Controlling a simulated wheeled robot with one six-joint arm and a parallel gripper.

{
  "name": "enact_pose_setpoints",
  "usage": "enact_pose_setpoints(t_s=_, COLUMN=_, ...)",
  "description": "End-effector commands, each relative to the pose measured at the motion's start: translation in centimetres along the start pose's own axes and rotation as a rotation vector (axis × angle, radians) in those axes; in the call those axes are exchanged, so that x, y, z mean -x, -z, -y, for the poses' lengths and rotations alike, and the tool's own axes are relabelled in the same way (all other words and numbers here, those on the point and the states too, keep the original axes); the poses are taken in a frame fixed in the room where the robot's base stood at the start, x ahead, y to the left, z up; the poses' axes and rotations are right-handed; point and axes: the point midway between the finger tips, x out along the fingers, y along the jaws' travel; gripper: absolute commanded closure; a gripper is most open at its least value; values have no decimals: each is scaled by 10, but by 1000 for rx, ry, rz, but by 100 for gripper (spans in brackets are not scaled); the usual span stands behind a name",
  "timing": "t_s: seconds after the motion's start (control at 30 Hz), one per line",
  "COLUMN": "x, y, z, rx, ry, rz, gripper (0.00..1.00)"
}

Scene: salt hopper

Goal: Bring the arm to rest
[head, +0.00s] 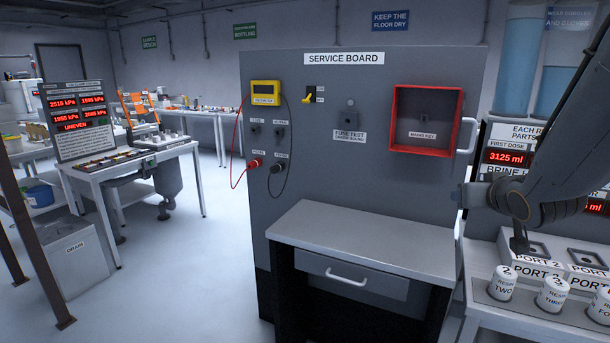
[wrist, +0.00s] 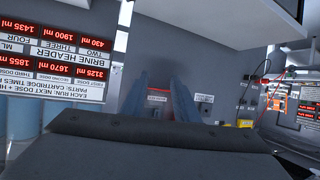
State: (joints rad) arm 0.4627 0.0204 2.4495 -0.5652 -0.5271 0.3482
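My arm (head: 560,180) reaches in from the right edge of the head view, bent, in front of the brine panel and beside the right edge of the service board (head: 265,215). Its dark end lies near that edge; the fingers are hard to make out there. In the wrist view my gripper (wrist: 158,92) shows two bluish fingers with a clear gap between them and nothing held. Through the gap a small red-edged part with a white label shows in the background. The wrist picture is upside down.
The board carries a yellow meter (head: 265,93), a yellow switch (head: 309,95) and a red open box (head: 395,145). A grey shelf (head: 365,238) with a drawer juts out below. White labelled cartridges (head: 553,295) stand below my arm. Floor (head: 190,270) at left is clear.

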Motion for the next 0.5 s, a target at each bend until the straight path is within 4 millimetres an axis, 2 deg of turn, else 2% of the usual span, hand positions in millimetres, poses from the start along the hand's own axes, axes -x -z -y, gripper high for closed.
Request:
enact_pose_setpoints(t_s=0.03, x=-2, y=-27, z=20, rx=6, ry=-3, rz=99, gripper=72)
enact_pose_setpoints(t_s=0.17, x=11, y=-103, z=62, rx=27, ry=-10, rz=375, gripper=72)
enact_pose_setpoints(t_s=0.2, x=21, y=-126, z=76, rx=37, ry=-4, rz=462, gripper=72)
enact_pose_setpoints(t_s=0.3, x=50, y=-175, z=107, rx=64, ry=22, rz=661, gripper=72)
enact_pose_setpoints(t_s=0.4, x=82, y=-213, z=132, rx=87, ry=56, rz=826, gripper=72)
enact_pose_setpoints(t_s=0.5, x=108, y=-236, z=150, rx=104, ry=87, rz=944, gripper=72)
